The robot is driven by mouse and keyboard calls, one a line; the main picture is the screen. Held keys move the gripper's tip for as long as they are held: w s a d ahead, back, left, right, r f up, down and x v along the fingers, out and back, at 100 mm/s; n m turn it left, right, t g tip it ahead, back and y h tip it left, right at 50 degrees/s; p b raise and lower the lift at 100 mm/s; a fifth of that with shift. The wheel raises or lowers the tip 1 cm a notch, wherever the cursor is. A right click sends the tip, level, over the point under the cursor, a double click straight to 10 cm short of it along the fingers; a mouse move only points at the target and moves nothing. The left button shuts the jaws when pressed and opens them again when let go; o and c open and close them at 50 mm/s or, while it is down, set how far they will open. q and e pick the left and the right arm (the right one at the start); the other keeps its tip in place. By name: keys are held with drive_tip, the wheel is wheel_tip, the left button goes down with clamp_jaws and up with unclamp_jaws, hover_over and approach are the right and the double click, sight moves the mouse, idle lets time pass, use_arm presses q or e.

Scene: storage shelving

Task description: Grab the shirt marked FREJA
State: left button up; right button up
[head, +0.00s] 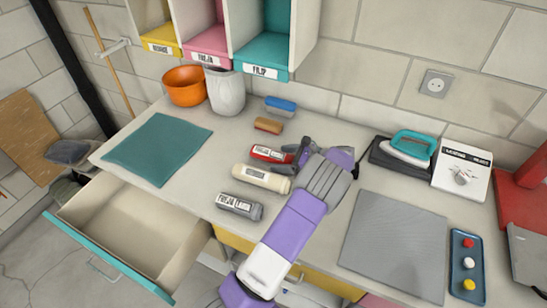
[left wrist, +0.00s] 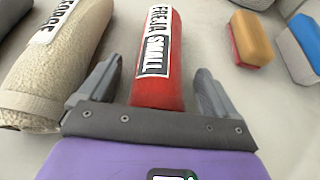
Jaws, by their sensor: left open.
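A red rolled shirt (head: 268,154) lies on the countertop. In the left wrist view its white label reads FREJA SMALL (left wrist: 158,50). A dark grey roll (head: 238,206) nearer the counter's front edge also has a label that starts with FREJA. A cream roll (head: 261,178) lies between them; its label is partly cut off in the left wrist view (left wrist: 50,65). My left gripper (head: 294,158) is open at the right end of the red roll. In the left wrist view the red roll's near end lies between the two spread fingers (left wrist: 155,90), with gaps on both sides. My right gripper is not in view.
Yellow, pink and teal labelled cubbies (head: 262,71) hang above the back. An open drawer (head: 130,230) juts out front left. A grey mat (head: 392,245) lies right.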

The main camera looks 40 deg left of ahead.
use_arm(q)
drive_tip(key=c, duration=1.2)
drive_tip(key=shift+o, duration=0.2)
drive_tip(key=shift+r, duration=0.15)
